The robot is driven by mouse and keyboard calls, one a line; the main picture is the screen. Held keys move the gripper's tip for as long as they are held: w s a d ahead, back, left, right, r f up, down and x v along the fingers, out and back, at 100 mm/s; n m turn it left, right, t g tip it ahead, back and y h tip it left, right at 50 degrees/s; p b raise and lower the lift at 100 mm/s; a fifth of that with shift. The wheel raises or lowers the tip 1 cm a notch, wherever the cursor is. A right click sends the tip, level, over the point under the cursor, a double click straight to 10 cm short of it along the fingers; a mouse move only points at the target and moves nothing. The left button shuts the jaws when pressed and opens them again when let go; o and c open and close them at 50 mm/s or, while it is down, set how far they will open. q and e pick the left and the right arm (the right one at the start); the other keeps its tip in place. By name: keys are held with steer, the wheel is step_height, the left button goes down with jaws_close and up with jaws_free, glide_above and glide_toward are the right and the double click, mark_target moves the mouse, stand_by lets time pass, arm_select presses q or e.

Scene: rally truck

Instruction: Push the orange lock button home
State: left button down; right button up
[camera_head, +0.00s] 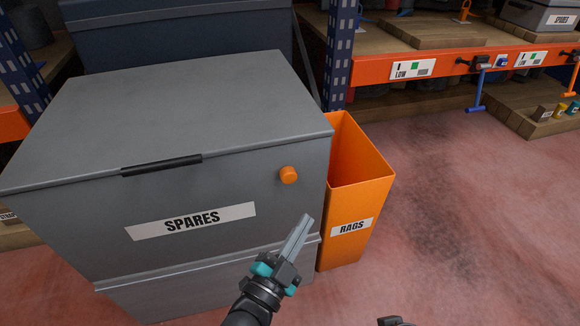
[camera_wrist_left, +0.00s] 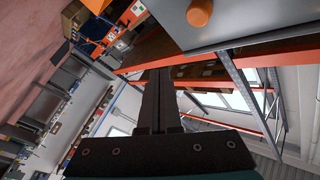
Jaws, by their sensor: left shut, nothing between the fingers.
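The orange lock button (camera_head: 289,175) sticks out from the front of the grey SPARES chest (camera_head: 170,110), near its right end below the lid's edge. The lid is down. My left gripper (camera_head: 305,222) is below and slightly right of the button, apart from it in the picture, with its fingers together and empty. In the left wrist view the button (camera_wrist_left: 200,13) shows at the top, with the closed fingers (camera_wrist_left: 155,80) below and left of it. At the bottom of the head view a small dark part shows; I cannot tell whether it belongs to my right gripper.
An orange RAGS bin (camera_head: 362,195) stands right beside the chest, close to my left gripper. Behind are blue posts (camera_head: 341,50) and an orange-edged shelf (camera_head: 440,68) with a blue hook handle (camera_head: 478,90). The reddish floor (camera_head: 460,220) at right is clear.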

mark_target(288, 175)
arm_select(q)
steer(key=shift+s+d, duration=0.1)
arm_select(e)
steer(key=shift+s, duration=0.1)
arm_select(q)
steer(key=w+a+b, duration=0.3)
steer(key=w, duration=0.5)
steer(key=shift+w, duration=0.2)
arm_select(e)
steer(key=shift+t+y, duration=0.3)
steer(key=shift+t, duration=0.6)
steer(key=shift+w+a+r, duration=0.15)
steer(key=shift+r, duration=0.6)
steer(key=shift+w+a+r, duration=0.2)
steer(key=shift+r, duration=0.55)
steer(key=shift+w+a+r, duration=0.15)
steer(key=shift+r, duration=0.6)
arm_select(q)
steer(key=shift+d, duration=0.1)
steer(key=shift+w, duration=0.15)
steer(key=shift+w, duration=0.25)
